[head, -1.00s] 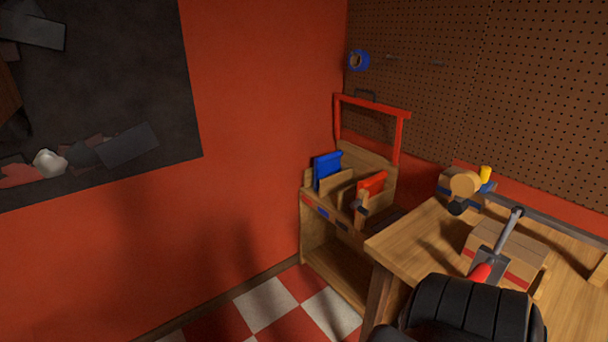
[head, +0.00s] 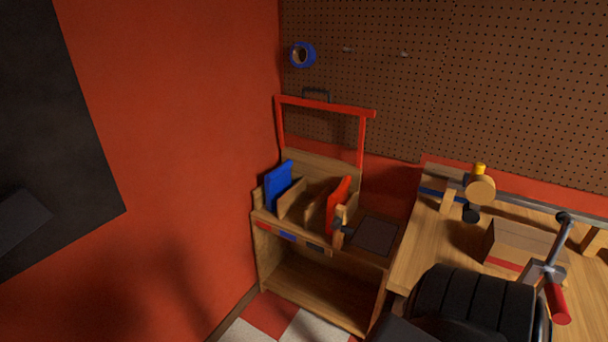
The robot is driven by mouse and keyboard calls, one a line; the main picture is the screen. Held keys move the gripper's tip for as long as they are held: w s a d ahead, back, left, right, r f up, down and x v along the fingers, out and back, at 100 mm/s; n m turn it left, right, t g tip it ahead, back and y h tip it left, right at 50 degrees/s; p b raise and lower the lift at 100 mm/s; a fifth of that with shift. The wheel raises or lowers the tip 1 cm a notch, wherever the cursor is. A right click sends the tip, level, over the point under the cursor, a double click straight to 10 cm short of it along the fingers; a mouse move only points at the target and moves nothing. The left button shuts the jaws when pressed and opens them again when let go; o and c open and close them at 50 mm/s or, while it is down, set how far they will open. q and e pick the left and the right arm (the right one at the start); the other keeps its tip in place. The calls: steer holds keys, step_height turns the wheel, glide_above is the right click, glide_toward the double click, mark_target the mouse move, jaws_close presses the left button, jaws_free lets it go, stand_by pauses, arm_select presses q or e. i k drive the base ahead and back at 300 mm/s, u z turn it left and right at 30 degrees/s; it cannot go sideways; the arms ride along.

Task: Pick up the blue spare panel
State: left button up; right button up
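The blue spare panel (head: 279,186) stands on edge, tilted a little, in a wooden slotted rack on top of a small wooden stand (head: 322,284) in the corner. A red panel (head: 338,203) stands in the same rack to its right. Wooden dividers (head: 293,199) separate them. Neither of my grippers shows in the head view, and nothing is seen touching the blue panel.
A red frame (head: 325,106) rises behind the rack. The workbench (head: 429,243) at right carries a wooden box (head: 520,246), a yellow-topped wooden device (head: 480,189) and a red-handled tool (head: 556,303). A blue tape roll (head: 302,55) hangs on the pegboard (head: 380,100).

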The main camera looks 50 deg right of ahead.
mark_target(279, 181)
steer(key=z, duration=0.75)
steer(key=i, duration=1.15)
steer(key=z, duration=1.2)
